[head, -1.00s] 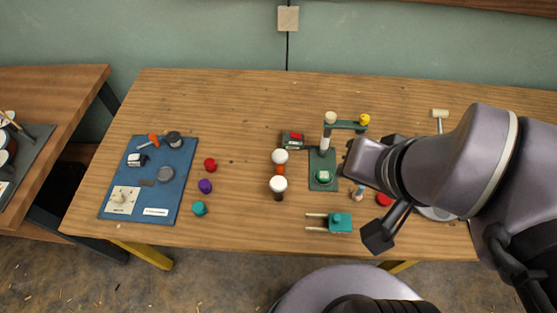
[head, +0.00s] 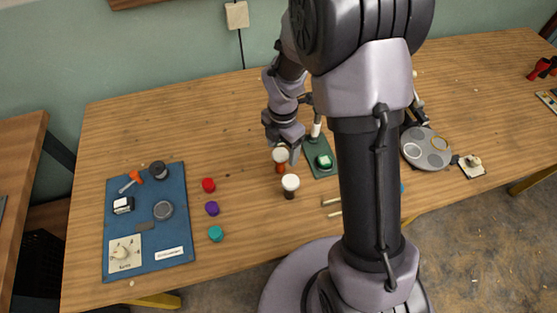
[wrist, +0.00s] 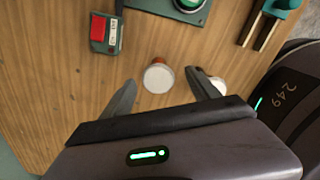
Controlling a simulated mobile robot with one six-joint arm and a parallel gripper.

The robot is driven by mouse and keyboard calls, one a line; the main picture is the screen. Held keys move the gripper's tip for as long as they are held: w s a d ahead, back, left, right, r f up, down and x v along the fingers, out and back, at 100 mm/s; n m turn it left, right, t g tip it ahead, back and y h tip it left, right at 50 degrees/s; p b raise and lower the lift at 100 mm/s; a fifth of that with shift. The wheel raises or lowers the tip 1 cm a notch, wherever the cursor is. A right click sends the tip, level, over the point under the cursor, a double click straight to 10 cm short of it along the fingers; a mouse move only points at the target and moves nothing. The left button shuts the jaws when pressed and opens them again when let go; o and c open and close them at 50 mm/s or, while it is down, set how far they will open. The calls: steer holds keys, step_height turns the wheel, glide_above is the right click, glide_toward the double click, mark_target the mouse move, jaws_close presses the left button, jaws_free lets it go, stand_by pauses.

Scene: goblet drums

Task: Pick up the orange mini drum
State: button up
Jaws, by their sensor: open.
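The orange mini drum (head: 281,169) stands upright on the wooden table, with a white top and an orange body. In the wrist view the drum (wrist: 158,77) shows mostly as its white round top, between the fingertips, with a thin orange edge. My gripper (head: 283,151) is open and points down over it; the fingers also show in the wrist view (wrist: 160,82). I cannot tell how far the fingertips are above the drum. A second drum (head: 290,183), white on top with a dark brown body, stands just nearer; in the wrist view it is partly hidden behind the right finger.
A green stand base (head: 321,164) is right of the drums, and a red-and-green box (wrist: 105,31) lies near. Red, purple (head: 212,208) and teal pieces lie left, beside a blue mat (head: 173,243). My arm hides part of the table.

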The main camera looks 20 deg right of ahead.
steer(key=f+b, duration=0.1)
steer(key=f, duration=0.2)
steer(key=f+b, duration=0.2)
steer(key=f, duration=0.1)
steer(key=shift+w+a+f, duration=0.1)
steer(key=shift+a+f, duration=0.1)
steer(key=shift+f, duration=0.15)
steer(key=shift+r, duration=0.15)
steer(key=shift+c, duration=0.7)
steer(key=c, duration=1.3)
